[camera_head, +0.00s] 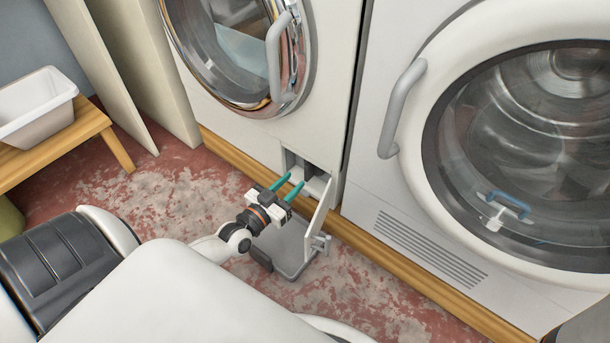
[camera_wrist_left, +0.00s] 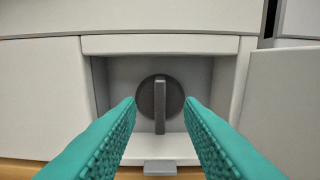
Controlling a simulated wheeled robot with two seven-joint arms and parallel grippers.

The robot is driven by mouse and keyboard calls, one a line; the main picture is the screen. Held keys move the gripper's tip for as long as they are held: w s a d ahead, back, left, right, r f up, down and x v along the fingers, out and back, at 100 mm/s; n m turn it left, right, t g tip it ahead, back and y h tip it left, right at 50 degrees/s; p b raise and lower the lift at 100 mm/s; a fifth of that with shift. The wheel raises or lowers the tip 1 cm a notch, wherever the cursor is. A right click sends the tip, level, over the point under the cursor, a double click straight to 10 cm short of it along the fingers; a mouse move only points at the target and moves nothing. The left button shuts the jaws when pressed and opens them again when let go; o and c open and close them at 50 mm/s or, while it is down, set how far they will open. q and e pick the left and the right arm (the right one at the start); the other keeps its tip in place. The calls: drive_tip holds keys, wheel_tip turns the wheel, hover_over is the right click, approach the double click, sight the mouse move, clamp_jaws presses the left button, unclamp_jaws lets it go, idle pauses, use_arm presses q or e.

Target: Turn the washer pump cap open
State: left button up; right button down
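The pump cap (camera_wrist_left: 174,92) is a dark grey disc with an upright bar grip, set in the back of a recess low on the washer (camera_head: 335,105). In the left wrist view the bar stands vertical. My left gripper (camera_head: 294,182) reaches into the recess mouth with its teal fingers spread. In the left wrist view its fingers (camera_wrist_left: 160,104) show either side of the cap's bar, with a gap on each side and nothing held. The cap cannot be made out in the head view. My right gripper is not clearly seen.
The recess flap (camera_head: 318,216) hangs open on the right and also shows in the left wrist view (camera_wrist_left: 284,105). A grey shallow tray (camera_head: 290,238) lies on the floor below the gripper. A dryer (camera_head: 390,190) stands right; a wooden bench (camera_head: 60,150) with a white basin (camera_head: 38,110) stands left.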

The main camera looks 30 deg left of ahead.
sight(305, 170)
use_arm(q)
drive_tip(key=w, duration=0.2)
drive_tip(key=w+b, duration=0.1)
drive_tip(key=w, duration=0.1)
drive_tip(key=w+b, duration=0.1)
drive_tip(key=w, duration=0.1)
drive_tip(key=shift+d, duration=0.25)
drive_tip(key=shift+c, duration=0.4)
clamp_jaws()
